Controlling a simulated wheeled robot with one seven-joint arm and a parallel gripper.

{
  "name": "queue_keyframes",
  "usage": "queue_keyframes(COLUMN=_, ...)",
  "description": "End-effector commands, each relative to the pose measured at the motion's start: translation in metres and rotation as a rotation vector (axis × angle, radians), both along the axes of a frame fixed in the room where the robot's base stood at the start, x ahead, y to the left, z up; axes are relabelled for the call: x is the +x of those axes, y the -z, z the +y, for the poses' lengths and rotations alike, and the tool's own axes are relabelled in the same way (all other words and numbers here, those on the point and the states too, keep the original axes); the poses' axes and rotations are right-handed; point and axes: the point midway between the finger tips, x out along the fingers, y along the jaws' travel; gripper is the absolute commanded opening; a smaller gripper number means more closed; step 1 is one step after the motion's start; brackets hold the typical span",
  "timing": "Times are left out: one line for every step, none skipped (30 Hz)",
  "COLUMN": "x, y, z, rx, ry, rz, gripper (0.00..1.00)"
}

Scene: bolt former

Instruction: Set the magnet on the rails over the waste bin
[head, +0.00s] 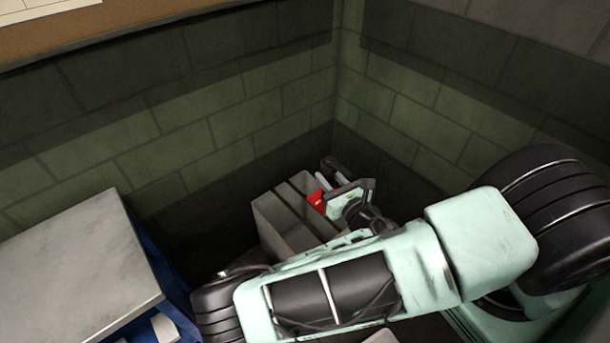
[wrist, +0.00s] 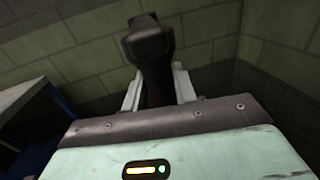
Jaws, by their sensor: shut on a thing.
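My gripper (wrist: 157,88) is shut on a dark piece, which I take to be the magnet (wrist: 148,45); it stands up between the two pale fingers in the wrist view. In the head view its dark end (head: 334,166) shows just past my gripper (head: 322,181). The grey waste bin (head: 268,222) stands in the corner, with pale rails (head: 291,201) across its top. My gripper is at the bin's far right side in the picture. A red piece (head: 316,201) shows beside my gripper; I cannot tell what it belongs to. My arm hides the bin's near right part.
A grey-topped table (head: 70,270) with a blue side (head: 160,265) stands at the left. Block walls (head: 230,125) meet in the corner close behind the bin. Dark floor lies between table and bin.

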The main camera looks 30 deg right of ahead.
Motion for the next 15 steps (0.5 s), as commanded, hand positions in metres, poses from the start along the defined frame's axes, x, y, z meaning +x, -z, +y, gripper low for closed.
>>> queue_keyframes(x=0.0, y=-0.001, z=0.0, rx=-0.001, ry=0.0, rz=-0.003, gripper=0.0)
queue_keyframes(x=0.0, y=-0.001, z=0.0, rx=-0.001, ry=0.0, rz=-0.003, gripper=0.0)
queue_keyframes(x=0.001, y=0.0, z=0.0, rx=-0.001, ry=0.0, rz=-0.003, gripper=0.0)
queue_keyframes(x=0.001, y=0.002, z=0.0, rx=0.0, ry=0.0, rz=-0.003, gripper=0.0)
queue_keyframes(x=0.002, y=0.004, z=0.0, rx=0.0, ry=0.0, rz=-0.004, gripper=0.0)
queue_keyframes(x=0.004, y=0.007, z=0.001, rx=0.0, ry=0.0, rz=-0.004, gripper=0.0)
queue_keyframes(x=0.005, y=0.01, z=0.001, rx=0.001, ry=0.0, rz=-0.004, gripper=0.0)
queue_keyframes(x=0.007, y=0.013, z=0.001, rx=0.001, ry=0.0, rz=-0.005, gripper=0.0)
queue_keyframes(x=0.01, y=0.019, z=0.002, rx=0.001, ry=0.0, rz=-0.005, gripper=0.0)
queue_keyframes(x=0.012, y=0.023, z=0.002, rx=0.002, ry=0.0, rz=-0.004, gripper=0.0)
queue_keyframes(x=0.015, y=0.028, z=0.003, rx=0.001, ry=0.0, rz=-0.004, gripper=0.0)
queue_keyframes(x=0.019, y=0.034, z=0.003, rx=0.001, ry=0.001, rz=-0.005, gripper=0.0)
queue_keyframes(x=0.022, y=0.039, z=0.004, rx=0.001, ry=0.0, rz=-0.006, gripper=0.0)
queue_keyframes(x=0.025, y=0.044, z=0.004, rx=0.001, ry=0.0, rz=-0.005, gripper=0.0)
queue_keyframes(x=0.029, y=0.05, z=0.005, rx=0.002, ry=-0.001, rz=-0.005, gripper=0.0)
